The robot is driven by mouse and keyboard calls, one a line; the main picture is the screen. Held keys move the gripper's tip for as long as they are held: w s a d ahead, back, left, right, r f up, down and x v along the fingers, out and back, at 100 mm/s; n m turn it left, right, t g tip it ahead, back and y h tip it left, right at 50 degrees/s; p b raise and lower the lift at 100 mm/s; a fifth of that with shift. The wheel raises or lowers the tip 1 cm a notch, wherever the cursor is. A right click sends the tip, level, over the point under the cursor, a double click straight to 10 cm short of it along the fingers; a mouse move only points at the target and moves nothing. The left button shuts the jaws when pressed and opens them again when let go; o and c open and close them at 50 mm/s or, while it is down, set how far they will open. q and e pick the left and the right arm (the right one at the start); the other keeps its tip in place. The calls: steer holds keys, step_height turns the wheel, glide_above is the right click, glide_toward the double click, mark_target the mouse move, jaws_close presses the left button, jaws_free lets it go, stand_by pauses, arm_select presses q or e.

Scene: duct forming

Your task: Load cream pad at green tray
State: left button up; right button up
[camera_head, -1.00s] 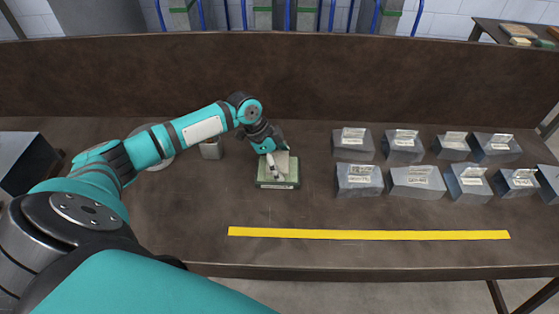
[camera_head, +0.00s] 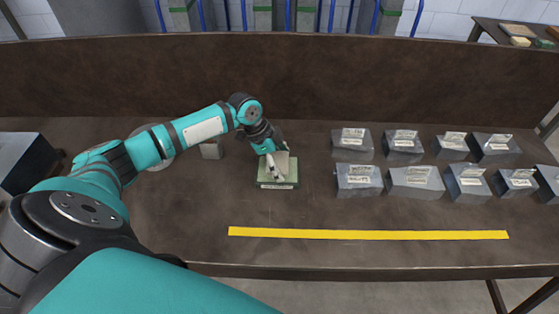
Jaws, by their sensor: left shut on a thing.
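The green tray (camera_head: 278,186) sits on the brown bench near the middle of the head view, with a pale label on its front edge. A cream pad (camera_head: 282,166) is at the tray, over its inner area. My left gripper (camera_head: 274,172) reaches down over the tray and is shut on the cream pad. The fingers hide part of the pad, and I cannot tell whether the pad touches the tray floor. My right gripper is not in view.
Several grey metal boxes (camera_head: 416,181) with labels stand in two rows to the right. A small grey block (camera_head: 211,149) stands left of the tray. A yellow strip (camera_head: 368,234) runs along the front. A brown wall (camera_head: 300,80) closes the back.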

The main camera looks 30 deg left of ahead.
mark_target(279, 162)
arm_select(q)
steer(key=shift+r+p, duration=3.2)
steer(key=shift+r, duration=0.25)
